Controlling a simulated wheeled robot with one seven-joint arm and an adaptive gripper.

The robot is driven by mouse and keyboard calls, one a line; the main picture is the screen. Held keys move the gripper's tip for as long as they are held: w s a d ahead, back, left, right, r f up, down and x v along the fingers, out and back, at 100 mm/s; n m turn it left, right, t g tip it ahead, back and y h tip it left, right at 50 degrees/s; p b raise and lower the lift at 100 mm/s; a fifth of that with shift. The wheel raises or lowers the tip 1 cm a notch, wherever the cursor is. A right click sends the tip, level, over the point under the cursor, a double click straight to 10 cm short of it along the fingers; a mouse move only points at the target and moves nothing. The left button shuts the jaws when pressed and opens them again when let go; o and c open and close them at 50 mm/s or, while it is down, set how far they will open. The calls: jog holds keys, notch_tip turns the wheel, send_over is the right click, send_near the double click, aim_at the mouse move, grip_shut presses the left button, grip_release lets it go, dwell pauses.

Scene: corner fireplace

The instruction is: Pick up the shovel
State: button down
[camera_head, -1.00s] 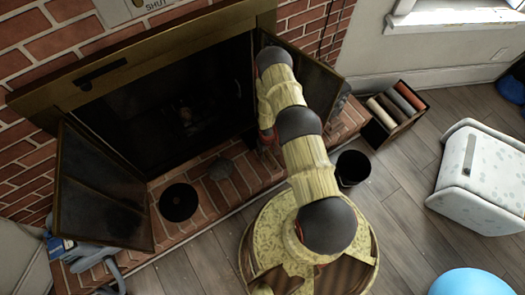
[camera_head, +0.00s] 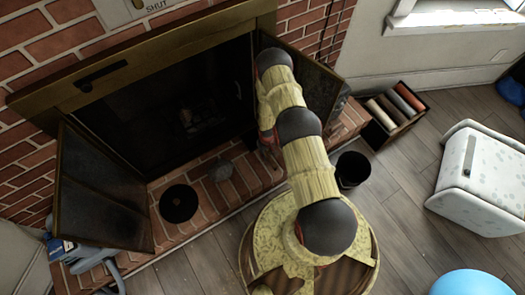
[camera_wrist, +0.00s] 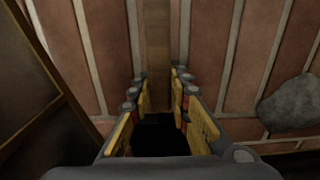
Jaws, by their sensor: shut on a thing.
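In the wrist view my gripper (camera_wrist: 159,82) points at the brick hearth, with its yellow-sided fingers on both sides of a narrow brown strip. This strip looks like the wooden handle of the shovel (camera_wrist: 158,45). It runs from the top of the view down between the fingertips, and my gripper is shut on it. A dark area lies below, between the finger bases; I cannot tell whether it is part of the shovel. In the head view my arm covers the shovel and the fingertips, beside the right fireplace door.
The open fireplace (camera_head: 170,115) has its left door (camera_head: 95,190) and right door (camera_head: 305,80) swung out. A black bucket (camera_head: 352,169) and a box of rolls (camera_head: 397,112) stand right.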

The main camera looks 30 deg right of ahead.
jog(key=shift+r, duration=0.15)
jog(key=shift+r+p, duration=1.15)
jog(key=shift+r, duration=0.45)
